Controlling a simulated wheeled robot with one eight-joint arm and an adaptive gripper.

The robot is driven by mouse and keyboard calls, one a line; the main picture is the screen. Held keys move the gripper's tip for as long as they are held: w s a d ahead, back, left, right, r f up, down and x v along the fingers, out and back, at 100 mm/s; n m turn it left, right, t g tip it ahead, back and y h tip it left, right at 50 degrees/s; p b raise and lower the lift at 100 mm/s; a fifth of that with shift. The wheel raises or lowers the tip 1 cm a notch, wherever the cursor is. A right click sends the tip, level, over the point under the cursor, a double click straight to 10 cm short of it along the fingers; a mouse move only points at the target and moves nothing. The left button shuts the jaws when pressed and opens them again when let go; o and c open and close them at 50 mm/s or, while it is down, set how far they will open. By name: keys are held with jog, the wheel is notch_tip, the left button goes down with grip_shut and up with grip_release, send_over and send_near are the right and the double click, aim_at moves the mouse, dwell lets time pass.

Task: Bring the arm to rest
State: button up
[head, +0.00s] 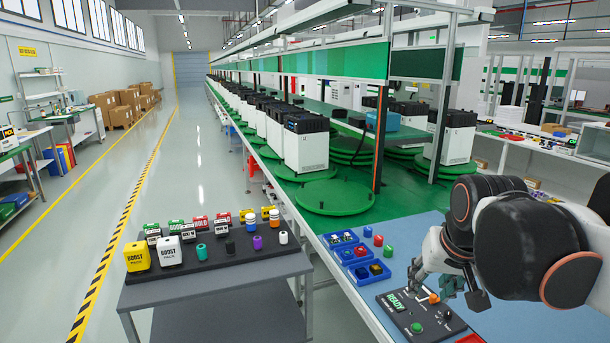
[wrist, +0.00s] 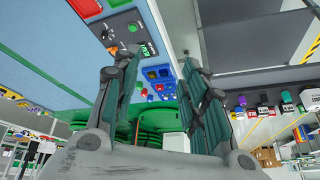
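My arm reaches in from the right edge of the head view over the blue work surface (head: 385,268). My gripper (head: 436,284) hangs above the far right part of a dark control panel (head: 404,327), partly covering it. The panel carries a lit READY display (head: 394,302), a green button and an orange switch. In the wrist view, whose picture is turned over, my gripper (wrist: 158,62) has its fingers spread apart with nothing between them. The panel (wrist: 128,30) shows beyond the left finger there. I cannot tell whether a fingertip touches the panel.
Blue trays (head: 362,254) with small parts lie beyond the panel, with loose red and green pieces beside them. Green turntables (head: 333,197) bear white-and-black machines (head: 306,150). A grey cart (head: 215,280) with packs and cylinders stands left. The aisle floor (head: 190,180) is clear.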

jog(key=s+a+f+n+t, duration=0.2)
jog(key=s+f, duration=0.4)
jog(key=s, duration=0.6)
jog(key=shift+s+a, duration=0.15)
jog(key=shift+a, duration=0.55)
